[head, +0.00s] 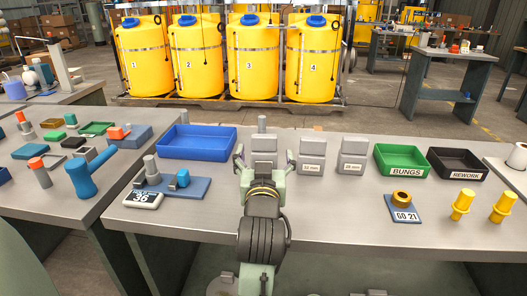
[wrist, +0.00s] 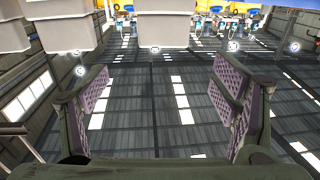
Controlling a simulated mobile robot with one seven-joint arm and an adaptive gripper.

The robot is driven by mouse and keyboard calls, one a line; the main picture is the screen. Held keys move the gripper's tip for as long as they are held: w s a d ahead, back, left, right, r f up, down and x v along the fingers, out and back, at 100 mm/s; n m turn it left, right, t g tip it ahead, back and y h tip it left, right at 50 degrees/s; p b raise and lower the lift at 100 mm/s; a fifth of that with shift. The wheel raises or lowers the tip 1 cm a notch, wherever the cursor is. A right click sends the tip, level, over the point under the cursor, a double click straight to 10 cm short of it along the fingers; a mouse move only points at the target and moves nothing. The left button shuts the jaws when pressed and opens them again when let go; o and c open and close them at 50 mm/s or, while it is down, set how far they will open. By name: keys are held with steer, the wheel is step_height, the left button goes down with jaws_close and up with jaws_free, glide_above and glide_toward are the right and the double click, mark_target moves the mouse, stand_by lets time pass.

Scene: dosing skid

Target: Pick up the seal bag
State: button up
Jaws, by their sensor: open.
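Three grey, block-like packs stand in a row on the bench in the head view: a left one (head: 264,145), a middle one (head: 313,150) and a right one (head: 353,148). The middle and right packs have small white labels ending in "mm". No pack is clearly marked as the seal bag, so I cannot tell which is it. My gripper (head: 263,162) is open, in front of the left pack and partly covering it. In the wrist view, the open fingers (wrist: 163,100) have nothing between them. Pale blocks (wrist: 160,22) show beyond them at the top.
A blue tray (head: 198,143) is left of the packs. A green BUNGS tray (head: 402,161) and black REWORK tray (head: 457,164) are right. A brass ring on a plate (head: 404,209) and yellow plugs (head: 462,204) stand front right. A display (head: 143,200) stands front left.

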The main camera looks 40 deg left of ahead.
mark_target(264, 139)
steer(key=x, duration=0.4)
steer(key=shift+w+a+f+p, duration=0.1)
steer(key=shift+w+a+p, duration=0.1)
steer(key=shift+w+p, duration=0.15)
steer(key=shift+s+a+p+x, duration=0.15)
steer(key=shift+p+x, duration=0.25)
steer(key=shift+x, duration=1)
steer(key=shift+s+a+p+x, duration=0.15)
steer(key=shift+p+x, duration=0.2)
steer(key=shift+x, duration=1)
steer(key=shift+f, duration=0.15)
steer(key=shift+c, duration=0.2)
steer(key=c, duration=1.5)
steer(key=shift+c, duration=0.2)
